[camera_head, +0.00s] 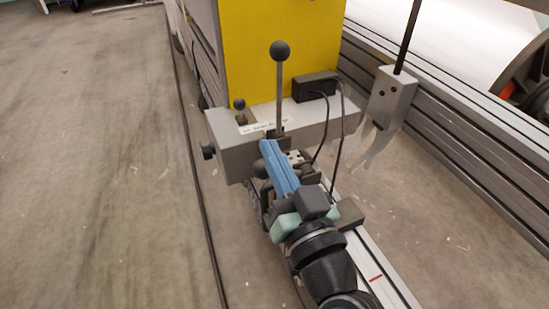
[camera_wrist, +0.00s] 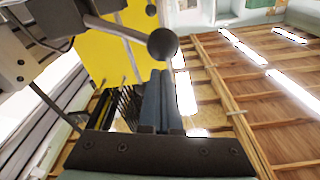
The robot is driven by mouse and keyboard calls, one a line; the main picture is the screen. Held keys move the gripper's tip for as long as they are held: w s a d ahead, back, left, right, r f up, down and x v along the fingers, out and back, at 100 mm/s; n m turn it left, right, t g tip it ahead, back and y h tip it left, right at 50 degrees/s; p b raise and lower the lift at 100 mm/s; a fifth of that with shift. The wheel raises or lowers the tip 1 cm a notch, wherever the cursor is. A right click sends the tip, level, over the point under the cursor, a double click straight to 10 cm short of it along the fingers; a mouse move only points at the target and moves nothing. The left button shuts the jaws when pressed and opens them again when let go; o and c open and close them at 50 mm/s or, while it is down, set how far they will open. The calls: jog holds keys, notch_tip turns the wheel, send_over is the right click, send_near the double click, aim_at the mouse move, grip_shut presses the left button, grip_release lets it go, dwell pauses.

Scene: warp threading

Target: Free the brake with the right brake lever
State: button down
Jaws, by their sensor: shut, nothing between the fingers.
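A tall upright lever (camera_head: 280,98) with a black ball knob (camera_head: 281,51) rises from a grey metal box (camera_head: 236,156). I take it to be the right brake lever, though no label is readable. My gripper (camera_head: 268,147) is shut and empty, its blue fingers beside the lever's base and well below the knob. In the wrist view the fingertips (camera_wrist: 160,74) point toward the knob (camera_wrist: 162,44), with a gap showing. The lever's rod (camera_wrist: 118,29) runs left from the knob there. The lever's foot is partly hidden by my gripper.
A shorter knobbed lever (camera_head: 239,105) stands left on the box. A black box (camera_head: 314,86) with hanging cables is at the right. A yellow panel (camera_head: 280,30) rises behind. A grey bracket (camera_head: 390,97) on a rod hangs to the right. Open floor (camera_head: 90,170) lies left.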

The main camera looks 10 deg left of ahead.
jog(key=r+p+v, duration=0.1)
jog(key=p+v, duration=0.1)
jog(key=v, duration=0.7)
jog(key=shift+d+r, duration=0.45)
jog(key=shift+r, duration=0.1)
